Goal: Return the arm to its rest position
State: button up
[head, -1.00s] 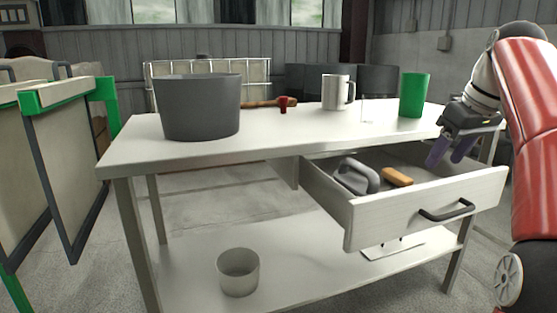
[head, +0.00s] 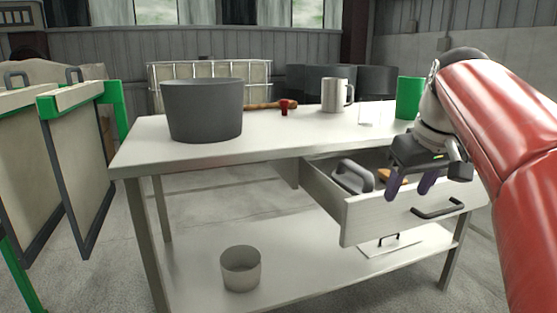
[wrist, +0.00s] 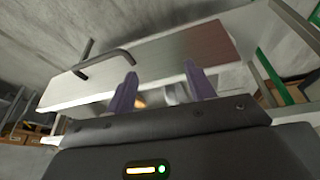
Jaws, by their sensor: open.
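My gripper (head: 411,188) is open and empty, with two purple fingers apart, in front of and over the open drawer (head: 375,224) of the white workbench. In the wrist view the fingers (wrist: 160,92) point towards the drawer front (wrist: 140,62) with its dark handle (wrist: 103,62). My red arm reaches in from the right of the head view. The drawer holds a grey tool with a handle (head: 352,175) and an orange-brown item (head: 384,175), partly hidden behind my gripper.
A small bucket (head: 240,268) sits on the lower shelf. Green-framed panels (head: 82,165) stand at left.

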jog(key=s+a+f+p, duration=0.1)
jog(key=s+a+f, duration=0.1)
jog(key=s+f, duration=0.3)
jog(key=s+a+f+m+t+p, duration=0.1)
jog(key=s+a+f, duration=0.2)
jog(key=s+f, duration=0.3)
jog(key=s+a+f+m+p, duration=0.1)
jog(key=s+a+f, duration=0.1)
jog(key=s+f, duration=0.4)
jog(key=shift+s+a+f, duration=0.25)
jog(key=shift+s+a, duration=0.15)
jog(key=shift+s, duration=0.25)
